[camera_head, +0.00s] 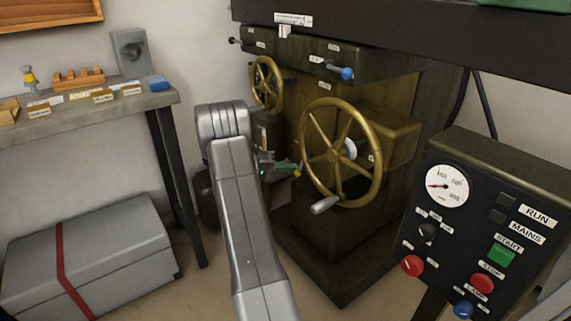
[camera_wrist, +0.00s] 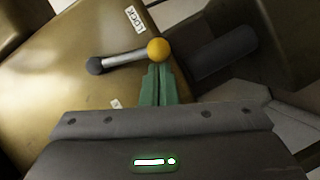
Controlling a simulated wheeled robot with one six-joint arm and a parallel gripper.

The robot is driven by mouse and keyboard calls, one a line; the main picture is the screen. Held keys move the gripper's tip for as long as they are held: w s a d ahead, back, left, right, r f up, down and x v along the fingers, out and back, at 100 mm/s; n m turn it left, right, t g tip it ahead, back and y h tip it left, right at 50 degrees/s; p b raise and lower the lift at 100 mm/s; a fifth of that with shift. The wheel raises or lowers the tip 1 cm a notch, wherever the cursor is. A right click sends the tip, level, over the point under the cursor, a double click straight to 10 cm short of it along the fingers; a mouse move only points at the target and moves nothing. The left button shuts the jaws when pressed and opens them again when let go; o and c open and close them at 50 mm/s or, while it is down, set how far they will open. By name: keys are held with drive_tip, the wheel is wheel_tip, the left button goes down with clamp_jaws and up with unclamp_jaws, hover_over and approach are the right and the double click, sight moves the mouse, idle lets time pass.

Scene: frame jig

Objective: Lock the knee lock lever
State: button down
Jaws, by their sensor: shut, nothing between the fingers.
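The knee lock lever (camera_wrist: 125,59) is a short silver rod with a dark pivot end at left and a yellow ball knob (camera_wrist: 158,50) at right. It is mounted on the brass-coloured machine face, just below a white LOCK label (camera_wrist: 135,19). My gripper (camera_wrist: 157,70) has green fingers, shut and empty, with the tips right at the near side of the yellow knob. I cannot tell whether they touch it. In the head view my gripper (camera_head: 287,168) is left of the large handwheel, with a small yellow spot of the knob (camera_head: 298,174) at its tip.
The large brass handwheel (camera_head: 340,108) with its grey crank handle (camera_head: 325,205) stands close right of my gripper. A smaller handwheel (camera_head: 267,84) is behind. A control panel (camera_head: 480,220) stands at right, a workbench (camera_head: 90,110) and grey case (camera_head: 90,250) at left.

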drive_tip(key=shift+s+d+f+n+h, duration=0.5)
drive_tip(key=shift+s+f+n+h, duration=0.15)
drive_tip(key=shift+n, duration=0.55)
drive_tip(key=shift+r, duration=0.1)
